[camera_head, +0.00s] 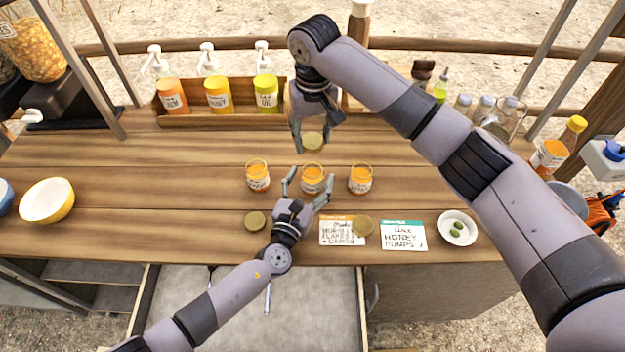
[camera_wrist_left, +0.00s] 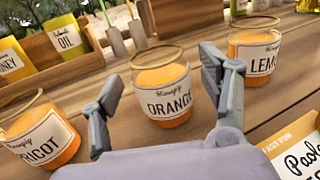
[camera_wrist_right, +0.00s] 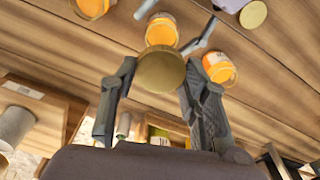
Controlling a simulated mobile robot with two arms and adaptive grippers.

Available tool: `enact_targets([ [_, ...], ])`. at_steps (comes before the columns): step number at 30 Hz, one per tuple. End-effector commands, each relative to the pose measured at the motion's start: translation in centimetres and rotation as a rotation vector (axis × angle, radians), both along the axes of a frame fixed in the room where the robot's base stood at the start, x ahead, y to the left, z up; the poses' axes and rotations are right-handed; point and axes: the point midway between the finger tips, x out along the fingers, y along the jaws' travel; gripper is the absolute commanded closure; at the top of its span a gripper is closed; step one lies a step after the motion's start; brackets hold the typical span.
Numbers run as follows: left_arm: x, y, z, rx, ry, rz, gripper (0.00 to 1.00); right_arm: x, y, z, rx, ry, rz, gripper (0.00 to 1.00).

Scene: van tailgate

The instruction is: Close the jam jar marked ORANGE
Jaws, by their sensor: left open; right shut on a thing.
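The ORANGE jar (camera_head: 312,178) stands open in the middle of a row of three on the wooden counter. Its label reads clearly in the left wrist view (camera_wrist_left: 165,100). My left gripper (camera_head: 308,187) is open, its fingers on either side of this jar; whether they touch it I cannot tell. My right gripper (camera_head: 313,137) is shut on a round gold lid (camera_wrist_right: 160,68), held above and behind the jar in the head view. The APRICOT jar (camera_wrist_left: 40,135) stands left of it and the LEMON jar (camera_wrist_left: 257,55) right, both without lids.
Two more gold lids lie in front of the jars, one at left (camera_head: 255,220) and one (camera_head: 363,225) beside two cards (camera_head: 403,236). A small white bowl (camera_head: 446,238) is at right. A bottle rack (camera_head: 200,119) stands behind. The counter's left middle is clear.

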Motion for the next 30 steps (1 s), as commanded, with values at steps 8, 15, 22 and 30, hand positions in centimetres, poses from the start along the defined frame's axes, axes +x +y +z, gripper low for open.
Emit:
enact_targets([
  [8, 1.40, -0.56, 0.01, -0.001, 0.001, -0.001, 0.30, 0.00, 0.01, 0.01, 0.000, 0.000, 0.000, 0.68],
  [15, 1.39, -0.57, 0.01, -0.001, 0.001, -0.001, 0.31, 0.00, 0.01, 0.00, 0.000, 0.000, 0.000, 0.68],
  [22, 1.37, -0.55, 0.01, -0.001, 0.000, -0.001, 0.46, 0.00, 0.01, 0.01, 0.000, 0.000, 0.000, 0.68],
  [30, 1.37, -0.54, 0.01, 0.000, 0.000, -0.001, 0.64, 0.00, 0.01, 0.01, 0.000, 0.000, 0.000, 0.68],
])
